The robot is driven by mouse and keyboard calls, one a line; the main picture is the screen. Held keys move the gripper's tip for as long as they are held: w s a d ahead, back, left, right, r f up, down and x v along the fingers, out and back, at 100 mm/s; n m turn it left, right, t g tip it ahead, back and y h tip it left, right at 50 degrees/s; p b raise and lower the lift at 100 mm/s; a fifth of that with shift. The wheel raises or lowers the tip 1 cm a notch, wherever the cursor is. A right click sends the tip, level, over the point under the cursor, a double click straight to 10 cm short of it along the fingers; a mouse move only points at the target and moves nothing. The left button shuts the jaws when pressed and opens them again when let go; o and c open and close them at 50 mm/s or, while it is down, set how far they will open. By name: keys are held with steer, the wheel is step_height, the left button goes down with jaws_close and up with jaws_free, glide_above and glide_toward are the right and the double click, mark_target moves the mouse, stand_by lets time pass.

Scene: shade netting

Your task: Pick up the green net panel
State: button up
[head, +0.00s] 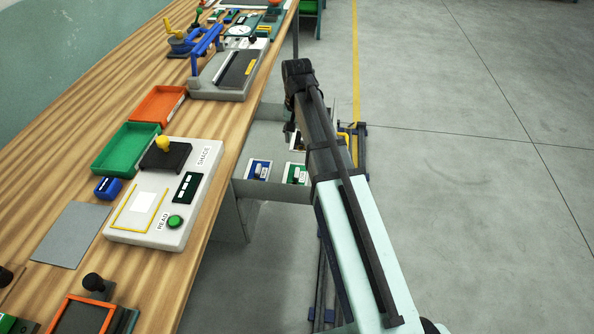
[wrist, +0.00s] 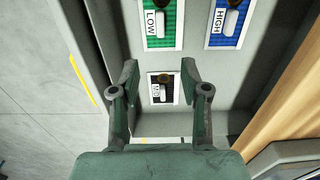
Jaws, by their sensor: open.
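The green net panel (wrist: 174,34), labelled LOW, has a white frame and a pale grip; it lies in an open grey drawer. It also shows in the head view (head: 290,176), beside my arm. My gripper (wrist: 160,76) is open and empty in the wrist view. Its fingers appear on either side of a smaller-looking black panel (wrist: 153,98) with a brown knob and a label hard to read. The green panel is beyond the fingertips, towards the top of the wrist view. In the head view my arm hides most of the gripper.
A blue panel (wrist: 232,36) labelled HIGH lies right of the green one. The drawer's grey walls (wrist: 112,40) stand close around. The wooden bench (head: 165,275) holds a shade reader (head: 190,225), a green tray (head: 124,166) and an orange tray (head: 157,121). Open floor lies right.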

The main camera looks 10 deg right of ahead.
mark_target(297, 173)
step_height(297, 173, down, 16)
steer(key=shift+f+p, duration=0.15)
steer(key=shift+p, duration=0.85)
jaws_close()
